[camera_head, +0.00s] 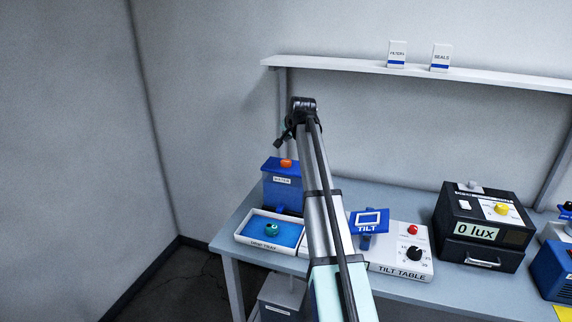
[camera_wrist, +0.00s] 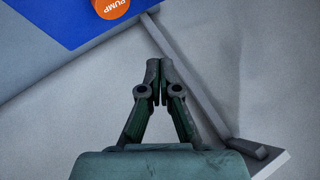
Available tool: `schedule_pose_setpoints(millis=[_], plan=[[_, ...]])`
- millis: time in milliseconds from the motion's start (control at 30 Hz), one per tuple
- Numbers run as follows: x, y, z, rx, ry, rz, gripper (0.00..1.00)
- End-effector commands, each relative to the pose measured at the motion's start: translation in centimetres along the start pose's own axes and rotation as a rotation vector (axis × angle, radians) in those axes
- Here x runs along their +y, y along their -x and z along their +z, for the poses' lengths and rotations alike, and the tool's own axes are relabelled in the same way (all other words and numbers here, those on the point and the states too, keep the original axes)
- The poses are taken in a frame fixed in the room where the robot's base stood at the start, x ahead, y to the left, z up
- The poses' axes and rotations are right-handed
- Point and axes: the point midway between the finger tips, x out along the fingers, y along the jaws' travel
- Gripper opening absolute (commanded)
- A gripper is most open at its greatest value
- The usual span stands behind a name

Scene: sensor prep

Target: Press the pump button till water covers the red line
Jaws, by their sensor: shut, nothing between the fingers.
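The orange pump button (camera_head: 286,163) sits on top of a blue box (camera_head: 283,190) at the back left of the bench. In the wrist view the button, marked PUMP (camera_wrist: 110,7), is cut off at the top edge, on the blue lid (camera_wrist: 60,20). My gripper (camera_wrist: 159,64) is shut and empty, with its fingertips together. In the wrist view they lie below and right of the button, apart from it in the picture. In the head view my gripper (camera_head: 278,143) is small and dark, above the box. I cannot make out the red line or a water level.
A white tray (camera_head: 248,240) with a blue inside and a teal round object (camera_head: 271,229) stands before the box. Right of my arm are the tilt table (camera_head: 400,268) and a black lux box (camera_head: 460,250). A wall shelf (camera_head: 340,67) runs above; its bracket (camera_wrist: 205,95) crosses the wrist view.

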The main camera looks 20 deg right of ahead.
Motion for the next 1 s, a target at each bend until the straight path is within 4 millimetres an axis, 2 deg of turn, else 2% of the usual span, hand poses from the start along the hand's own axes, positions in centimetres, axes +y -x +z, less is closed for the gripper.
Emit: schedule_pose_setpoints(millis=[300, 500, 1000], plan=[[2.3, -3.0, 2.3, -0.001, 0.000, 0.001, 0.00], [3.2, -4.4, 3.2, 0.000, 0.000, 0.000, 0.00], [3.5, -4.9, 3.5, 0.000, 0.000, 0.000, 0.00]])
